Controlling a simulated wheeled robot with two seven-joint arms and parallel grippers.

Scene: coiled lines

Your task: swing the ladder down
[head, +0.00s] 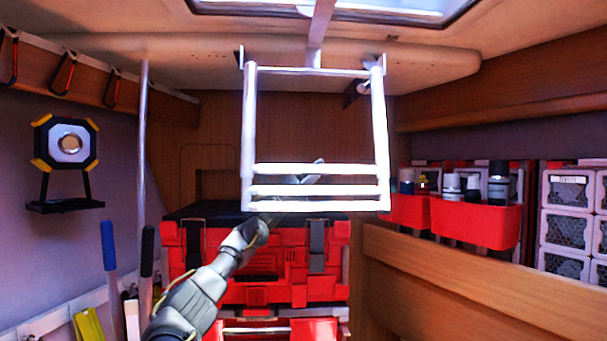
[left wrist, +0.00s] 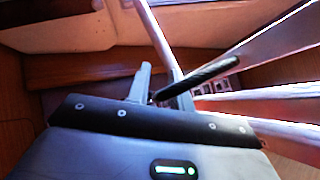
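The ladder (head: 252,135) is a pale metal frame with several crossbars near its lower end. It hangs in the middle of the head view, below the ceiling hatch. My left gripper (head: 303,177) is at the ladder's lower crossbars, partly hidden behind them. I cannot tell whether the gripper touches the ladder. My right gripper is not in view.
Red tool cases (head: 190,250) stand behind and below the ladder. A wooden partition (head: 460,285) and a red bin with bottles (head: 480,222) are at the right. A pale pole (head: 143,190) and a work lamp (head: 68,142) are at the left.

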